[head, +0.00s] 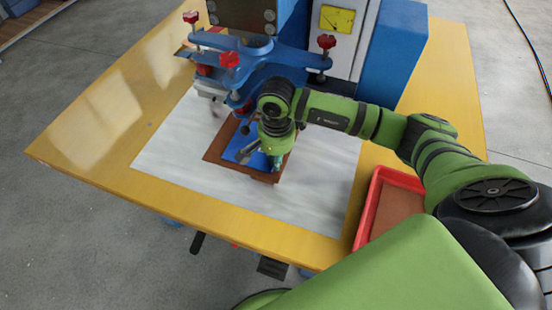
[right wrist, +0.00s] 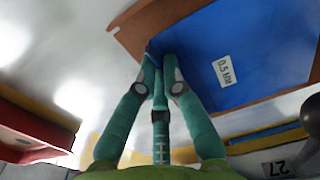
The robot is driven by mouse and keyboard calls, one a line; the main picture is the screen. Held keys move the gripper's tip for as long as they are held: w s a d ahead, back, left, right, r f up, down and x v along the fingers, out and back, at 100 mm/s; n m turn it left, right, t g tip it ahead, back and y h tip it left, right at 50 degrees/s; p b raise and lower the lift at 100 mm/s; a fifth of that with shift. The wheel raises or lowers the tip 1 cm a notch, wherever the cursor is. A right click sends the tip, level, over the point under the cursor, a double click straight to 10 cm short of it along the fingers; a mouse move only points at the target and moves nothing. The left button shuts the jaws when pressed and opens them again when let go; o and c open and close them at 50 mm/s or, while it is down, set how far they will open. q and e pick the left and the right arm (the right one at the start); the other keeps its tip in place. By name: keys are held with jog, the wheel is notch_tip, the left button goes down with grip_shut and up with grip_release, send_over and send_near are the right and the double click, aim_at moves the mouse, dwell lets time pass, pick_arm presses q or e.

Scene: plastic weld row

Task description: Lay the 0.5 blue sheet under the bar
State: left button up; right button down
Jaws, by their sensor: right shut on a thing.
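The blue sheet (head: 238,148) lies over a brown board (head: 214,152) on the white table surface, close in front of the blue machine. In the right wrist view the sheet (right wrist: 265,45) bears a "0.5 MM" label, and the brown board (right wrist: 150,22) shows around its edges. My right gripper (head: 275,161) is over the sheet's near right part. In the right wrist view its green fingers (right wrist: 160,57) are shut on the sheet's edge. The machine head and my right arm partly hide the sheet's far side; the bar cannot be made out clearly. My left gripper is out of view.
A red tray (head: 358,238) with brown content stands at the table's right edge. The white surface (head: 200,180) left and in front is clear.

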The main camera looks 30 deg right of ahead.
dwell(0.3)
jog(key=c, duration=1.3)
grip_release()
jog(key=shift+r, duration=0.1)
jog(key=shift+r+p, duration=0.65)
jog(key=shift+r, duration=0.95)
jog(key=shift+s+a+r+p, duration=0.15)
jog(key=shift+s+a+p, duration=0.15)
jog(key=shift+s+a, duration=0.5)
jog(key=shift+s+a+r+p, duration=0.2)
jog(key=shift+s+a, duration=0.75)
jog(key=shift+a, duration=0.15)
jog(key=shift+s+a+r+p, duration=0.15)
jog(key=shift+s+a, duration=0.75)
jog(key=shift+a, duration=0.2)
jog(key=shift+f, duration=0.1)
